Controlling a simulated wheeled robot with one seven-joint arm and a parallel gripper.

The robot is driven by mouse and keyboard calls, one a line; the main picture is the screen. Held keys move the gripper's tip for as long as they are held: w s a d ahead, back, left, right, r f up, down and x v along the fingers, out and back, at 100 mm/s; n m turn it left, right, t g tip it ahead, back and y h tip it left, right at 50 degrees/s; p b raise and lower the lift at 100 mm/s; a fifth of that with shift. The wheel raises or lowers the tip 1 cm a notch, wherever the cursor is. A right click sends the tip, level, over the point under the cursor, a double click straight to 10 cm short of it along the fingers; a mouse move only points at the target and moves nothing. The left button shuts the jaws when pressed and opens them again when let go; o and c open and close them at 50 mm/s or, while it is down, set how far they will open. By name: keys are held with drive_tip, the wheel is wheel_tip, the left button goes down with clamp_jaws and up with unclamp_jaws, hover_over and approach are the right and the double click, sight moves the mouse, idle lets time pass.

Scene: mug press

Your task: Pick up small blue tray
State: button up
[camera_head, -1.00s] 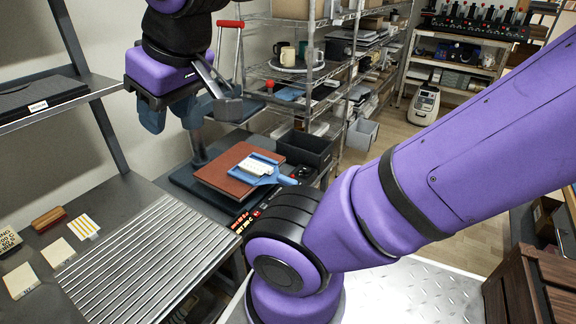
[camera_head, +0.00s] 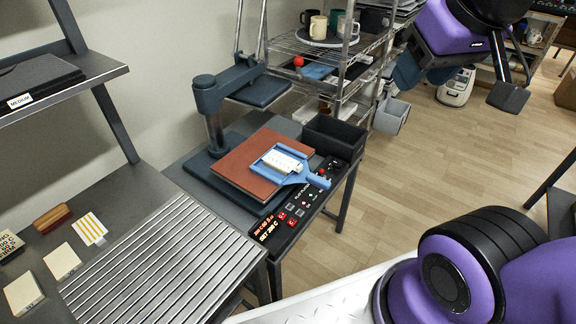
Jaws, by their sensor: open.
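The small blue tray (camera_head: 297,178) has a handle pointing right and lies on the reddish-brown pad (camera_head: 233,167) of the heat press. A white patterned piece (camera_head: 283,162) lies in the tray. My gripper (camera_head: 458,84) is at the upper right, held in the air over the floor. Its jaws are spread wide with nothing between them. It is well apart from the tray, to its right and higher in the picture. The tray is in plain view, with only its floor under the white piece hidden.
The press's blue-grey upper plate (camera_head: 262,91) is swung aside behind the pad. A dark bin (camera_head: 334,138) stands right of the tray, and a control panel (camera_head: 290,212) in front. A wire shelf (camera_head: 300,45) with mugs stands behind. Wooden floor (camera_head: 440,150) is clear on the right.

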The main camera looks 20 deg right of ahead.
drive_tip(key=shift+d, duration=0.15)
drive_tip(key=o, duration=0.6)
drive_tip(key=shift+w, duration=0.2)
drive_tip(key=o, duration=0.4)
drive_tip(key=w+f+m, duration=0.1)
drive_tip(key=w, duration=0.2)
drive_tip(key=w+f+m+g, duration=0.1)
drive_tip(key=w+f, duration=0.1)
drive_tip(key=w, duration=0.2)
drive_tip(key=w+f+m, duration=0.1)
drive_tip(key=w, duration=0.2)
drive_tip(key=shift+w+d+f+h, duration=0.25)
drive_tip(key=shift+w+f+h, duration=0.05)
drive_tip(key=shift+f+h, duration=0.1)
drive_tip(key=shift+c, duration=0.2)
drive_tip(key=m+g, duration=0.4)
drive_tip(key=m, duration=0.4)
hover_over(319, 178)
wheel_tip(319, 178, down, 31)
drive_tip(key=shift+y, duration=0.4)
drive_tip(key=f, duration=0.6)
drive_tip(key=shift+s+a, duration=0.1)
drive_tip(key=shift+a, duration=0.1)
drive_tip(key=shift+d+f, duration=0.2)
drive_tip(key=shift+f, duration=2.65)
